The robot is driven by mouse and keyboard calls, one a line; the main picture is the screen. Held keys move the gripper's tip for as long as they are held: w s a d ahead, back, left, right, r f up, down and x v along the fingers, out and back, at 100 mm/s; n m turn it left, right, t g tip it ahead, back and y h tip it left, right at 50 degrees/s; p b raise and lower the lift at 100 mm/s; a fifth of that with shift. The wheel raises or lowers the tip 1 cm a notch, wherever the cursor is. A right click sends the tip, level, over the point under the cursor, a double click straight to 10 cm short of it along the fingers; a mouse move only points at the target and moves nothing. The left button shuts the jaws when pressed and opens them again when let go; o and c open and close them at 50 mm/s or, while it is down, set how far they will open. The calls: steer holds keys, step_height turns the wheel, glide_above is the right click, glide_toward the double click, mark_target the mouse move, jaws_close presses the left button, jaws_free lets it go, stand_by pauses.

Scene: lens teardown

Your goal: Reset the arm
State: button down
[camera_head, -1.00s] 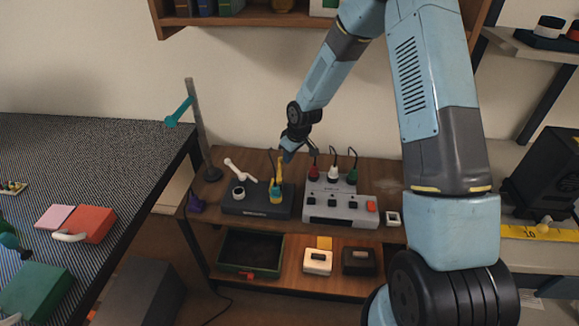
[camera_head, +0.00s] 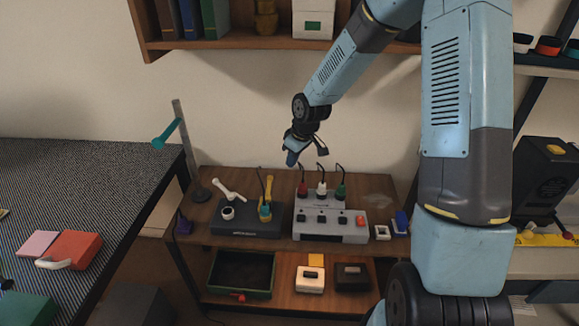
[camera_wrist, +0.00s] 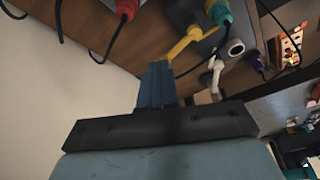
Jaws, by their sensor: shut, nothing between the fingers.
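My gripper (camera_head: 292,157) hangs from my raised arm above the back of the small wooden bench (camera_head: 378,187). Its blue fingers are together with nothing between them, and they also show shut in the wrist view (camera_wrist: 157,86). In the head view it is in the air, above and apart from the dark box (camera_head: 247,221) with the yellow-and-teal tool (camera_head: 265,208) and the grey panel (camera_head: 331,228) with red, white and green plugs. In the wrist view the yellow part (camera_wrist: 188,43) appears just past the fingertips.
A wooden shelf (camera_head: 230,43) with books and a white box hangs on the wall above. A grey stand (camera_head: 184,145) with a teal arm rises at the bench's left. A dark-topped table (camera_head: 85,160) lies left. A green-rimmed tray (camera_head: 240,292) sits on the lower shelf.

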steer(key=shift+r, duration=0.25)
steer(key=s+d+r+m+t+h, duration=0.1)
steer(key=s+d+r+m, duration=0.1)
steer(key=s+d+r, duration=0.35)
steer(key=s+d+r+m+h, duration=0.1)
steer(key=s+d+r, duration=0.1)
steer(key=r, duration=0.6)
steer(key=s+d+r+m+t+h, duration=0.1)
steer(key=s+d+r+m, duration=0.1)
steer(key=s+d+r, duration=0.3)
steer(key=s+d+r+m, duration=0.2)
steer(key=s+r, duration=0.3)
steer(key=s, duration=0.4)
steer(key=s+d+r+m+t, duration=0.1)
steer(key=s+d+r+m, duration=0.1)
steer(key=s+r, duration=0.3)
steer(key=s+m, duration=0.1)
steer(key=s, duration=0.3)
steer(key=shift+s+r, duration=0.35)
steer(key=shift+a, duration=0.15)
